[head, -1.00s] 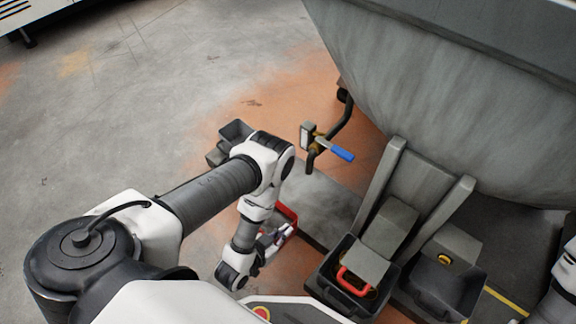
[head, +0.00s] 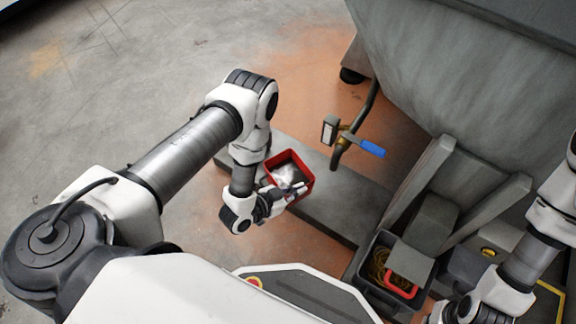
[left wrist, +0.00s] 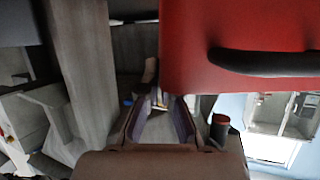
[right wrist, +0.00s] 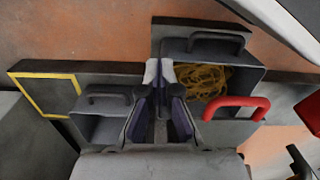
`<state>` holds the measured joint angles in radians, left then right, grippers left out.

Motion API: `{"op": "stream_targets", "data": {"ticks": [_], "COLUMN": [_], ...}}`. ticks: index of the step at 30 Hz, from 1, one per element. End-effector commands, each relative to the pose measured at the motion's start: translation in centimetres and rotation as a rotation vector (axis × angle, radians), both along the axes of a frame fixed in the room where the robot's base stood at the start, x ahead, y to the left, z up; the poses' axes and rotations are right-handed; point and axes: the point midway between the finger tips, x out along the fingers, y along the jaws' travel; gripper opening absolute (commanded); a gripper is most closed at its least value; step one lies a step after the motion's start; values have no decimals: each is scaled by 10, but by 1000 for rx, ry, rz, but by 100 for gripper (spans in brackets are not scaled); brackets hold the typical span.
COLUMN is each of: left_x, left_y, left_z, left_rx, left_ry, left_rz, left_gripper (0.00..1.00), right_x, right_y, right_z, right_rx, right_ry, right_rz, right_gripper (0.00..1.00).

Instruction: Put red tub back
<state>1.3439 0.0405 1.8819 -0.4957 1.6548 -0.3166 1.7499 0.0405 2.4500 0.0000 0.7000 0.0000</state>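The red tub (head: 309,181) is an open box with pale contents, over the long grey ledge in the head view. My left gripper (head: 293,191) is at its near side, fingers close together and apparently shut on it; the exact grip is hidden. In the left wrist view the tub's red wall (left wrist: 200,70) fills the upper right, with a black handle on it, and covers part of the fingers (left wrist: 163,100). My right gripper (right wrist: 158,72) looks shut and empty, its tips close together in front of the dark bins. A red piece (right wrist: 309,112) shows at that view's right edge.
A dark bin (head: 372,262) with a red handle (head: 400,285) holds yellow-brown coils (right wrist: 205,82). A grey bin (right wrist: 95,125) stands beside it. The long grey ledge (head: 340,207) has clear room. A blue-handled lever (head: 372,148) sticks up near the large grey vessel (head: 450,80).

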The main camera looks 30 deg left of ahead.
Motion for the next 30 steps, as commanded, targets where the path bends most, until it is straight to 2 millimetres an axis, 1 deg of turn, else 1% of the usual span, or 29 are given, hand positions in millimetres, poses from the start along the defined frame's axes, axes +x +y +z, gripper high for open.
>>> {"op": "stream_targets", "data": {"ticks": [1,6,9,12,14,16,21,22,26,30], "left_x": [14,53,71,82,85,87,87,87,87,87], "left_y": [9,36,49,57,59,60,60,60,60,60], "left_z": [-6,-11,-12,-12,-11,-15,-46,-48,-45,-46], "left_rx": [1,-1,0,-1,-1,-1,-1,-1,-1,-1], "left_ry": [-7,-7,-6,-3,-2,-2,0,0,0,0], "left_rz": [5,4,3,2,1,0,0,0,0,0], "left_gripper": [0,0,0,0,0,0,0,0,0,0], "right_x": [0,0,0,0,0,0,1,1,1,1], "right_y": [0,0,0,0,0,0,0,0,0,0], "right_z": [-12,-31,-40,-44,-44,-48,-73,-74,-70,-70], "right_rx": [0,0,0,0,0,0,0,-1,-1,-1], "right_ry": [0,0,0,0,0,0,-2,-3,-4,-4], "right_rz": [0,0,0,1,1,0,-3,-4,-4,-4], "right_gripper": [0,0,0,0,0,0,0,0,0,0]}}
